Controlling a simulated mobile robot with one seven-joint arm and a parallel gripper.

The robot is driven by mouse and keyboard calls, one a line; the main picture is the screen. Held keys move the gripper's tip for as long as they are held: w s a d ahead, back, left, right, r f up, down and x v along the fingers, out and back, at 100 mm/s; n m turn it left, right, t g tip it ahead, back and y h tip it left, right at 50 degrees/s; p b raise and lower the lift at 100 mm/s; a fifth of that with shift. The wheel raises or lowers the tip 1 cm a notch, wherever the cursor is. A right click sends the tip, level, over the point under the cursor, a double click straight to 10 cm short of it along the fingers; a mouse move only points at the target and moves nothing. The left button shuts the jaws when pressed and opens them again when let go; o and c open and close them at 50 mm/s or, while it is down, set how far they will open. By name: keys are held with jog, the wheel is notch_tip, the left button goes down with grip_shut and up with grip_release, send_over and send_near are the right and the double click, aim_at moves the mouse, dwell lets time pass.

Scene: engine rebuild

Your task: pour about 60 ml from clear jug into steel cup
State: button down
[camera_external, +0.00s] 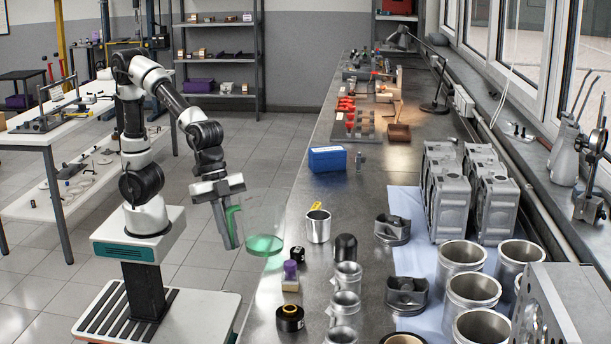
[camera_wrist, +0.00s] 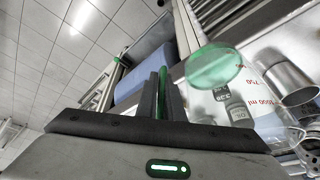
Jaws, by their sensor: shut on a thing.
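The clear jug (camera_external: 264,222) holds green liquid low inside it and looks about upright. It is beside the bench's left edge; whether it hangs over the bench or the floor is hard to tell. My gripper (camera_external: 231,222) is at its left side, shut on its green handle (camera_wrist: 162,95). The jug's wall with red volume marks (camera_wrist: 254,95) and the green liquid (camera_wrist: 214,68) show in the wrist view. The steel cup (camera_external: 318,229) stands upright on the bench to the jug's right, apart from it, with a yellow piece at its rim. I cannot see inside the cup.
A blue box (camera_external: 327,160) stands behind the cup. A dark cylinder (camera_external: 345,247), a purple-topped item (camera_external: 290,270), a black round part (camera_external: 290,317) and metal sleeves (camera_external: 344,305) stand in front. Pistons (camera_external: 392,229) lie to the right. Bare bench shows left of the cup.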

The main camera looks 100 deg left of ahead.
aim_at(245, 211)
jog(key=shift+r, duration=0.1)
jog(key=w+r+g+h+p, duration=0.1)
jog(key=r+p, duration=0.1)
jog(key=a+r+g+h+p, duration=0.1)
jog(key=r+p, duration=0.1)
jog(key=p, duration=0.1)
jog(key=w+a+r+n+g+h+p, duration=0.1)
jog(key=r+g+p, duration=0.1)
jog(key=shift+w+a+r+h+p, duration=0.1)
jog(key=shift+w+r+h+p, duration=0.05)
jog(key=shift+w+h+p, duration=0.2)
jog(key=shift+w+a+r+n+g+h+p, duration=0.4)
jog(key=shift+w+a+r+g+p, duration=0.3)
jog(key=shift+p, duration=0.55)
jog(key=shift+w+a+r+g+h+p, duration=0.1)
jog(key=shift+w+r+g+h+p, duration=0.15)
jog(key=shift+g+h+p, duration=0.3)
notch_tip(245, 211, up, 5)
jog(key=w+a+n+g+h+p, duration=0.1)
jog(key=w+a+g+h+p, duration=0.1)
jog(key=p, duration=0.4)
jog(key=shift+w+a+r+h, duration=0.15)
jog(key=shift+w+r+h, duration=0.05)
jog(key=shift+w+h, duration=0.3)
